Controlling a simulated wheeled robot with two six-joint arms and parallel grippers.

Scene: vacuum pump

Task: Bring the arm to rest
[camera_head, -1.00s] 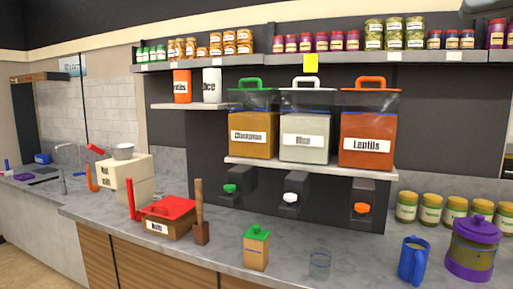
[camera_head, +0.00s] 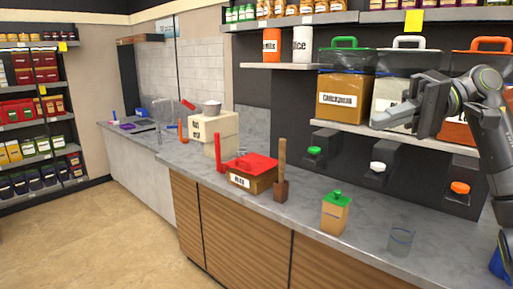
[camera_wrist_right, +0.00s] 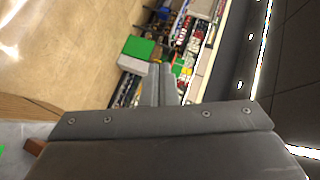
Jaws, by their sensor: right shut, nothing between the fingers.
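My right arm comes in from the right edge in the head view, grey and black, bent at a joint near the top right. Its gripper (camera_head: 388,117) is shut and empty, pointing left in front of the bins on the wall shelf. It hides part of the white-lidded bin (camera_head: 399,62) and the orange-lidded bin (camera_head: 480,64). In the right wrist view the closed fingers (camera_wrist_right: 160,84) stick out past the dark gripper body, with floor and tilted store shelves beyond. My left gripper is not in view.
The grey counter (camera_head: 300,208) holds a red-lidded box (camera_head: 252,173), a wooden tool (camera_head: 281,170), a green-lidded container (camera_head: 335,213) and a clear glass (camera_head: 400,240). A blue mug (camera_head: 498,265) is partly hidden at the right edge. Open floor (camera_head: 90,225) lies to the left.

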